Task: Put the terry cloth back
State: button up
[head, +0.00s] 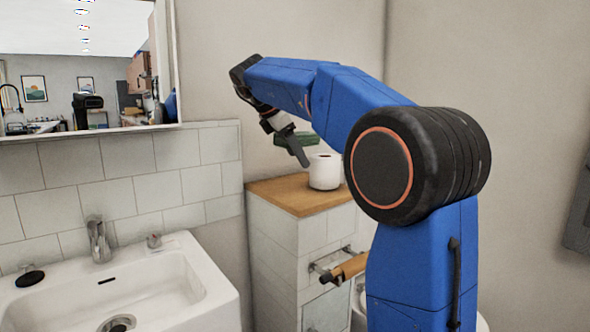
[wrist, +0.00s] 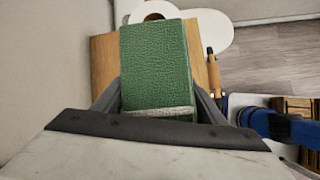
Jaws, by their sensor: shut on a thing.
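The green terry cloth (wrist: 155,62) is a folded, textured block with a pale band near its lower edge in the wrist view. My gripper (wrist: 158,104) is shut on it, with one dark finger on each side. In the head view the cloth (head: 297,139) is partly hidden behind my gripper (head: 296,150). My gripper holds it above the wooden top (head: 290,196) of a tiled ledge, and this wood (wrist: 104,62) also shows beneath the cloth in the wrist view. Whether the cloth touches the wood cannot be told.
A white paper roll (head: 324,172) stands on the wooden top, close to the cloth. A holder with a brown roll (head: 348,267) sticks out from the ledge's side. A white sink (head: 170,282) with a faucet (head: 98,240) is at left. The wooden top's front left part is clear.

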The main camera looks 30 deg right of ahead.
aim_at(279, 137)
jog(key=shift+f, duration=2.1)
jog(key=shift+f, duration=0.1)
jog(key=o, duration=1.4)
jog(key=shift+o, duration=0.2)
jog(key=v, duration=1.2)
